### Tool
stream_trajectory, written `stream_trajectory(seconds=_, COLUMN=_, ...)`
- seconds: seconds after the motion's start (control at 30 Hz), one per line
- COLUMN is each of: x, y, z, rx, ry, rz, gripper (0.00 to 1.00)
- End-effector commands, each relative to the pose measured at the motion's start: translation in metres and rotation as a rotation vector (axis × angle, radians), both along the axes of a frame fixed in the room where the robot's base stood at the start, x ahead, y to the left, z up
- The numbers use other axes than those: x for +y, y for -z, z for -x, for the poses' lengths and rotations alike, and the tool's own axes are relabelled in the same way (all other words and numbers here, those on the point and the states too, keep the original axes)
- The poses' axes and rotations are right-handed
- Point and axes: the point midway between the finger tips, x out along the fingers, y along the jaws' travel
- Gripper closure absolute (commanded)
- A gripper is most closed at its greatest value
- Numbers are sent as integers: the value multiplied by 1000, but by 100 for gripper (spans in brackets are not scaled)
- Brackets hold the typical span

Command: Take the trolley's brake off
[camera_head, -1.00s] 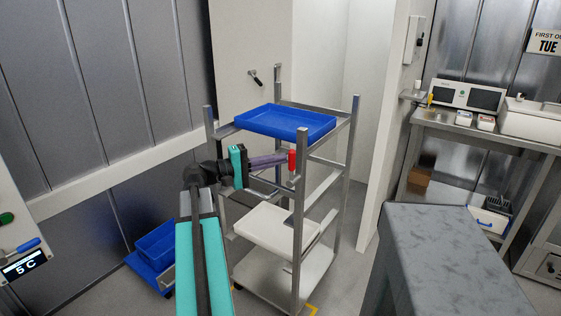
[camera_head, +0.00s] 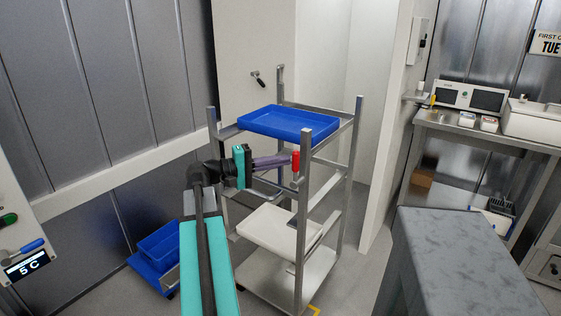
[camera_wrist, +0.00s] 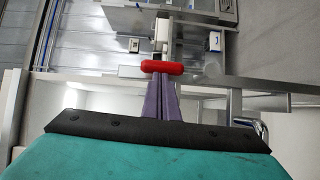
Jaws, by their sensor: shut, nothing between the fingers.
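The trolley (camera_head: 302,230) is a grey metal frame with shelves, standing in front of my arm. A red handle (camera_head: 295,163), probably the brake lever, stands upright at its near right post. My gripper (camera_head: 287,160) has purple fingers that are closed together and empty, with the tips at the red handle. In the wrist view the red handle (camera_wrist: 162,67) lies across the picture just beyond the fingertips (camera_wrist: 162,80). I cannot tell whether the tips touch it. The trolley's wheels are mostly hidden.
A blue tray (camera_head: 290,120) sits on the trolley's top and a white tray (camera_head: 270,226) lower down. Blue crates (camera_head: 158,250) stand on the floor at left. A grey worktop (camera_head: 455,245) stands close at right. A doorway opening lies behind the trolley.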

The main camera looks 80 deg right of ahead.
Motion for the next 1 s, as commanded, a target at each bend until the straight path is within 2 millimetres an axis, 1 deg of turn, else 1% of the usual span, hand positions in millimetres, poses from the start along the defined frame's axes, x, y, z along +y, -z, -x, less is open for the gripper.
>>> stream_trajectory(seconds=0.27, x=-13, y=0, z=-29, rx=3, ry=-17, rz=0, gripper=100)
stream_trajectory(seconds=0.4, x=0, y=1, z=-45, rx=3, ry=-18, rz=0, gripper=100)
stream_trajectory(seconds=0.8, x=30, y=1, z=-94, rx=2, ry=-19, rz=0, gripper=100)
stream_trajectory(seconds=1.0, x=39, y=0, z=-109, rx=3, ry=-18, rz=0, gripper=100)
